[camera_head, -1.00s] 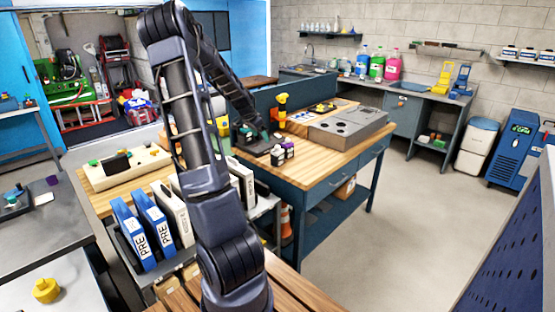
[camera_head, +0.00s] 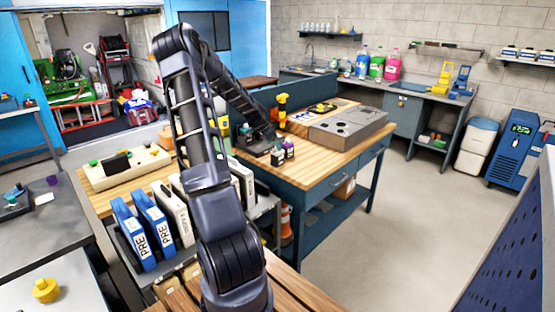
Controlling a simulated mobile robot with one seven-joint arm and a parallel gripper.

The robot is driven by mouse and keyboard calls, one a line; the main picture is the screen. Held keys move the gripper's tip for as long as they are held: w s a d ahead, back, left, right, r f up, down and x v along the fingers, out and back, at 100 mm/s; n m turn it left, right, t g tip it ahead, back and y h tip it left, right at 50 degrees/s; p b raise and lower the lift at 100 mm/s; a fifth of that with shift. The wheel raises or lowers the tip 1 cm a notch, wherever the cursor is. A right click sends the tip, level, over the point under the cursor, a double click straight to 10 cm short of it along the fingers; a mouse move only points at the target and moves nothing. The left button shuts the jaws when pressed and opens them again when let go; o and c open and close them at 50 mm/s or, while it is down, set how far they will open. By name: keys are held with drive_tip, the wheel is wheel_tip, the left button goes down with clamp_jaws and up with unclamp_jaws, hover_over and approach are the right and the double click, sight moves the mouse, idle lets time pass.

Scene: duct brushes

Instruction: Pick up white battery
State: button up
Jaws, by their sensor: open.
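Two small dark blocks with pale faces stand close together near the left end of the wooden-topped workbench (camera_head: 330,162). The front one (camera_head: 278,156) has a green patch on top, and the rear one (camera_head: 289,148) has a purple patch on top. They look like batteries, but I cannot tell at this size which is the white battery. My gripper (camera_head: 266,146) is low over the bench, just left of the blocks. It is open and appears empty. Its fingers are small and dark against a dark patch, and I cannot tell whether they touch a block.
A yellow drill (camera_head: 282,108) stands behind my gripper. A grey box (camera_head: 347,126) fills the bench's rear right. Blue and white binders (camera_head: 156,222) stand in a rack left of my arm. A pale tray (camera_head: 125,168) lies at left. The floor at right is clear.

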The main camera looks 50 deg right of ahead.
sight(277, 158)
drive_tip(key=shift+d+x, duration=0.25)
drive_tip(key=shift+x, duration=2.1)
drive_tip(key=shift+w+r, duration=0.1)
drive_tip(key=shift+r, duration=0.1)
clamp_jaws()
